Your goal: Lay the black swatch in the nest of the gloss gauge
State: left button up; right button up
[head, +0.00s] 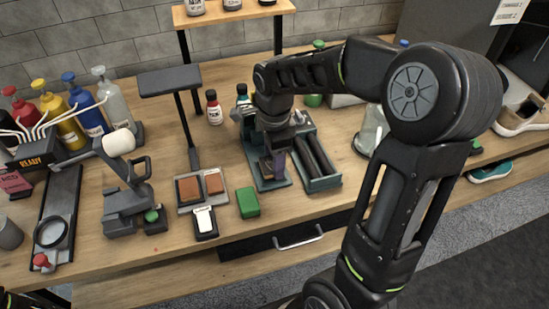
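My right gripper (273,165) points down over a grey-green tray (270,186) near the middle of the bench. A small dark purplish piece shows at its fingertips; I cannot tell whether it is gripped or what it is. I cannot pick out the black swatch with certainty. Brown swatches (189,189) lie in a shallow tray left of the gripper. A small black device with a white face (205,221) lies in front of them; I cannot tell if it is the gloss gauge. My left gripper is out of view.
A green block (248,203) lies in front of the gripper. A tray with long dark slots (318,160) stands to its right. A black lamp stand (182,115) rises behind the swatches. Coloured pump bottles (71,118) and a black stand (127,203) fill the left.

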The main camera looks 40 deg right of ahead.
jog(key=shift+f, duration=0.25)
jog(key=shift+f+b, duration=0.3)
jog(key=shift+b, duration=0.15)
jog(key=shift+r, duration=0.15)
jog(key=shift+r+p, duration=0.4)
jog(key=shift+p, duration=0.05)
jog(key=shift+w+d, duration=0.1)
dwell(0.5)
jog(key=shift+f+b, duration=0.45)
jog(key=shift+f, duration=0.1)
dwell(0.9)
jog(key=shift+r, duration=0.25)
jog(key=shift+r+p, duration=0.3)
jog(key=shift+p, duration=0.15)
